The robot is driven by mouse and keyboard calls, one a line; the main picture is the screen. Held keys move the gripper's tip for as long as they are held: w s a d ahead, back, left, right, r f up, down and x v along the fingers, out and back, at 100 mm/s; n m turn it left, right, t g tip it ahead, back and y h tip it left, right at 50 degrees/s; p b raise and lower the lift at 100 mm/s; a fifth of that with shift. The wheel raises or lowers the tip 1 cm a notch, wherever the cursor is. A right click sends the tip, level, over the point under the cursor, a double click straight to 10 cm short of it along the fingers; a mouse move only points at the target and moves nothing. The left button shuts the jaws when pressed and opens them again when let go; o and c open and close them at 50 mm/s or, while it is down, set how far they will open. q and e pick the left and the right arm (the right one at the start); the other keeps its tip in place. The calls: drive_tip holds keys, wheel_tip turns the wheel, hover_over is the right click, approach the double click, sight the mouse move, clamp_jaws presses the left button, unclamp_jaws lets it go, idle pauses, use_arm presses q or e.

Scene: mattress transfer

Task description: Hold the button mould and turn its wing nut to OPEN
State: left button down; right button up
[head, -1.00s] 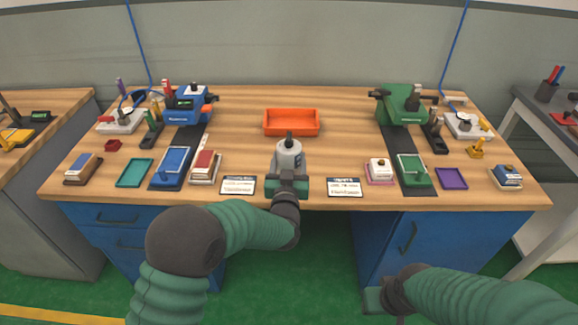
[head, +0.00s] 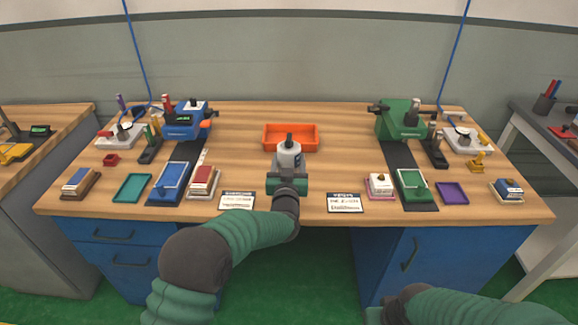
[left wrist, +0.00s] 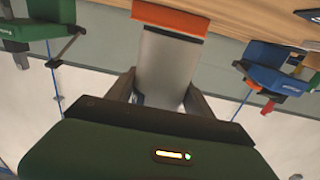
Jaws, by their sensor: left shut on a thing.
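The button mould (head: 289,158) is a grey, rounded body with a dark piece, seemingly the wing nut (head: 289,140), standing up on its top. It is at the front middle of the bench. My left gripper (head: 288,172) is shut on the mould from the front; its fingers are mostly hidden in the head view. In the left wrist view the pale grey mould (left wrist: 165,68) sits between the two dark fingers. The nut's setting and any OPEN mark cannot be read. My right gripper (head: 374,315) shows only partly at the bottom edge, below the bench front and away from the mould.
An orange tray (head: 264,143) lies behind the mould. Two label cards (head: 237,201) (head: 345,203) lie at the front edge on either side. A blue machine (head: 187,122) stands left, a green one (head: 402,120) right, with small trays and blocks before them. Bench space beside the mould is clear.

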use_arm(q)
drive_tip(key=shift+w+r, duration=0.1)
idle(0.3)
drive_tip(key=shift+f+b, duration=1.35)
drive_tip(key=shift+f, duration=0.4)
drive_tip(key=shift+f, duration=0.35)
drive_tip(key=shift+f+b, duration=0.3)
drive_tip(key=shift+b, duration=0.2)
